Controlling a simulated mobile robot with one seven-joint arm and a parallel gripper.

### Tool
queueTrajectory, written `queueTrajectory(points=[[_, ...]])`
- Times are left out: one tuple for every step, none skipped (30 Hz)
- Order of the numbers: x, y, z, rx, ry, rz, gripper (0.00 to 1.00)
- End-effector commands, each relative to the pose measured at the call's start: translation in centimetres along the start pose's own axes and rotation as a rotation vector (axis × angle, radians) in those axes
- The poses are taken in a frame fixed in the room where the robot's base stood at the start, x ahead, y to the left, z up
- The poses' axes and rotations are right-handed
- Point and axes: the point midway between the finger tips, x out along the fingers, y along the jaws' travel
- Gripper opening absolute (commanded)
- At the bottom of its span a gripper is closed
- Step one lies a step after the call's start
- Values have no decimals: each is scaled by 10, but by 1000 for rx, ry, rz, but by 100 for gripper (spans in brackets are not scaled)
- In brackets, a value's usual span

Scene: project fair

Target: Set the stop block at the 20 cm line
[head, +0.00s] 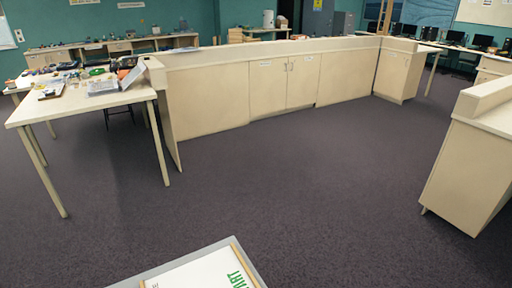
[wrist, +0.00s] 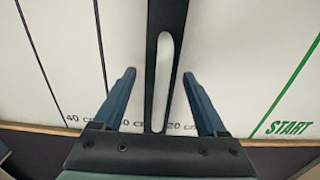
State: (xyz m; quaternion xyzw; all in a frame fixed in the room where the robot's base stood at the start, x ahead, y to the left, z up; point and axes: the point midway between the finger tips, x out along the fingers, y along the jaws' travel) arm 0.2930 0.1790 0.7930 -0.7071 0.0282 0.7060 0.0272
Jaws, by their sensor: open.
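The white board (head: 195,274) with green START lettering is cut off at the bottom of the head view. In the wrist view the board (wrist: 235,60) fills most of the picture, with dark lines, 40 cm and 20 cm labels and a slanted green START line. A label between them is partly hidden. My gripper (wrist: 159,73) is open over the board. A long black slotted bar (wrist: 158,14) lies between its fingers and runs to the top edge. It may be the stop block; I cannot tell whether it touches the fingers.
The board has a wooden rim (wrist: 45,128) along its near edge. In the head view a table (head: 95,101) with items stands at the left, long low cabinets (head: 210,97) cross the back, and another cabinet (head: 465,170) stands at the right. The carpet between is clear.

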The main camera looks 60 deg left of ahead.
Motion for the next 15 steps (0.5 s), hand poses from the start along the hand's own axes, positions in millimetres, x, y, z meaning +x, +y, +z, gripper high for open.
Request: queueTrajectory(points=[[-2, 0, 0, 0, 0, 0, 75], [-4, 0, 0, 0, 1, -1, 75], [-7, 0, -1, 1, 2, -2, 75], [-11, -1, -1, 1, 3, -3, 75], [-15, -1, -1, 0, 2, -2, 75], [-22, -1, -1, 0, 4, -3, 75], [-28, -1, -1, 1, 3, -3, 75], [-35, -1, -1, 1, 4, -4, 75], [-44, -1, -2, 2, 5, -4, 75], [-50, -1, -2, 2, 4, -3, 75], [-57, -1, -2, 2, 5, -4, 75], [-66, -1, -1, 1, 5, -4, 75], [-73, -1, -1, 1, 4, -3, 75], [-79, -1, -1, 1, 4, -4, 75], [-87, -1, -1, 1, 4, -3, 75]])
